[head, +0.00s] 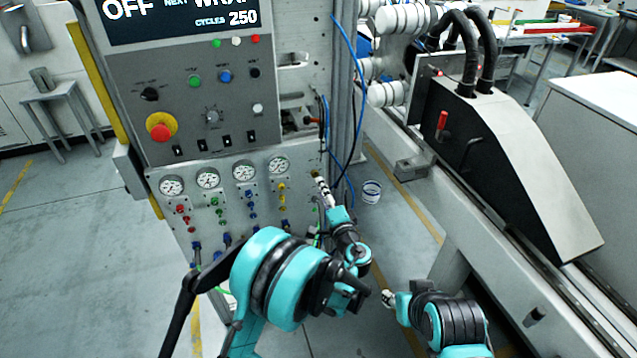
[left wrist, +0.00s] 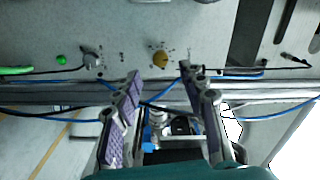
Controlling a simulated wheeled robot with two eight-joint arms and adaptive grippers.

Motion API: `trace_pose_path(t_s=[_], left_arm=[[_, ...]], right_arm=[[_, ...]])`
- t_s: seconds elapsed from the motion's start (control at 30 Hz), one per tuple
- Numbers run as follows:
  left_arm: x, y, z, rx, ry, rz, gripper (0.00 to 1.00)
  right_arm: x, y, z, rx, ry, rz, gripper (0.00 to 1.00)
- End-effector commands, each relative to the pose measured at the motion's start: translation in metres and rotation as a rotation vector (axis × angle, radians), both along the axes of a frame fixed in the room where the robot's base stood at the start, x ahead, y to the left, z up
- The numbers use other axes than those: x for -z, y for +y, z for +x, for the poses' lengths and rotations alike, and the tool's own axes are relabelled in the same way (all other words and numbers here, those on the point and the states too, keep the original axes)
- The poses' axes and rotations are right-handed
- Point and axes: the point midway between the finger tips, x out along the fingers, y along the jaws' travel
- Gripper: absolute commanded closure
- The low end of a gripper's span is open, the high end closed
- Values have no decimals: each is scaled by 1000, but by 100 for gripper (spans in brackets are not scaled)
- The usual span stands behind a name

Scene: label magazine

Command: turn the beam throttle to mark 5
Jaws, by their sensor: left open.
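A small round brass-yellow knob (left wrist: 160,59), which looks like the beam throttle, sits on the grey panel in the left wrist view. Small dark marks surround it, too small to read. My left gripper (left wrist: 159,72) is open, with its two fingers on either side of the knob in the picture; contact is not visible. In the head view my left gripper (head: 321,184) is at the right edge of the gauge panel (head: 227,179), and its fingers largely hide the knob. My right gripper (head: 388,299) hangs low, away from the panel; its finger opening is unclear.
A grey knob (left wrist: 92,60) and a green button (left wrist: 61,60) sit left of the brass knob. Blue hoses (head: 350,60) run down beside the panel. A white bucket (head: 371,191) stands on the floor. A red emergency button (head: 160,132) is on the upper panel.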

Motion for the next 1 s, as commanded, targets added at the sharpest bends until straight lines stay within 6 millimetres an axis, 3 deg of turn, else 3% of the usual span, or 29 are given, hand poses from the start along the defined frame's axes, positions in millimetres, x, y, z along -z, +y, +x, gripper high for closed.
trace_pose_path(t_s=[0.13, 0.33, 0.9, 1.0], left_arm=[[0, -11, -31, 3, 0, 0, 58], [0, -18, -55, 1, 0, 0, 58], [0, -19, -60, -1, 1, -1, 58], [-3, -11, -59, -11, 16, -16, 58]], right_arm=[[0, 0, 0, 0, 0, 0, 60], [0, 0, 0, 0, 0, 0, 60], [0, 0, 0, 0, 0, 0, 60], [0, 0, 0, 0, 0, 0, 60]])
